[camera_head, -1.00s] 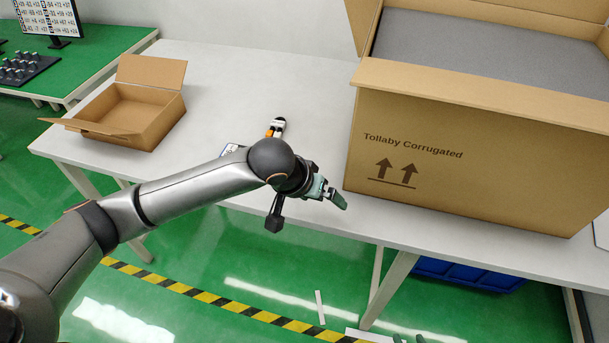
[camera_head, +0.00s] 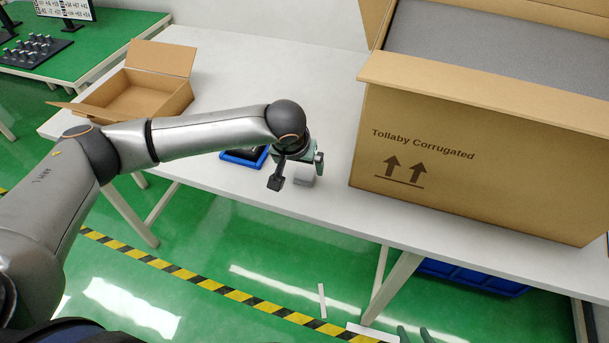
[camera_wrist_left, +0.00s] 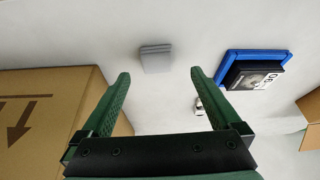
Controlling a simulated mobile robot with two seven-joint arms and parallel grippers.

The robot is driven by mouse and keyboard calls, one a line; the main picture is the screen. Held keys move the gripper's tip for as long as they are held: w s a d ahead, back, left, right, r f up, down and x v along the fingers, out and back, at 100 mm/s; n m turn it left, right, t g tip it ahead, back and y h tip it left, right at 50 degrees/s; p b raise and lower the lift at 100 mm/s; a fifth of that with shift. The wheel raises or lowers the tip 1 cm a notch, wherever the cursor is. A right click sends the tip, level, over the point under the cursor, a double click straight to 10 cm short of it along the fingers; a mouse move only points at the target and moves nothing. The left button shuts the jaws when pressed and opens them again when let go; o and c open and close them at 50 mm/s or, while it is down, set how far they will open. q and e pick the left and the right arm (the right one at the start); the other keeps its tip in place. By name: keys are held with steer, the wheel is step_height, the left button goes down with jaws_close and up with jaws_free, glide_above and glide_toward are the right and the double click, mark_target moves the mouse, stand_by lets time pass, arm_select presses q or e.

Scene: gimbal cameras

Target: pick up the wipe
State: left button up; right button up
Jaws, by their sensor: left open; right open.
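The wipe (camera_head: 304,175) is a small grey folded pad lying flat on the white table near its front edge. In the left wrist view the wipe (camera_wrist_left: 156,58) lies beyond and between the fingertips, with bare table around it. My left gripper (camera_head: 314,163) is over the table right by the wipe and partly covers it in the head view. In the left wrist view the left gripper (camera_wrist_left: 159,76) is open, with nothing between its green fingers. Only the green fingertips of my right gripper (camera_head: 416,335) show at the bottom edge, apart, over the floor.
A blue tray (camera_wrist_left: 222,70) holding a black box (camera_wrist_left: 262,76) sits beside the wipe. A large cardboard box (camera_head: 470,165) stands to the right. An open small carton (camera_head: 150,95) stands at the back left. The table's middle (camera_head: 270,65) is clear.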

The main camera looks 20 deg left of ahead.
mark_target(305, 173)
arm_select(q)
steer(key=x, duration=0.5)
steer(key=shift+d+f, duration=0.1)
steer(key=shift+d, duration=0.1)
steer(key=c, duration=1.4)
steer(key=shift+r, duration=0.35)
step_height(305, 173, up, 3)
steer(key=shift+w+f, duration=0.1)
steer(key=shift+f, duration=0.15)
steer(key=s+r, duration=0.3)
steer(key=s, duration=0.1)
steer(key=s+d+r, duration=0.1)
steer(key=s+r, duration=0.2)
steer(key=s, duration=0.2)
steer(key=s+d+r, duration=0.1)
steer(key=s+r, duration=0.3)
steer(key=s, duration=0.1)
steer(key=shift+d, duration=0.1)
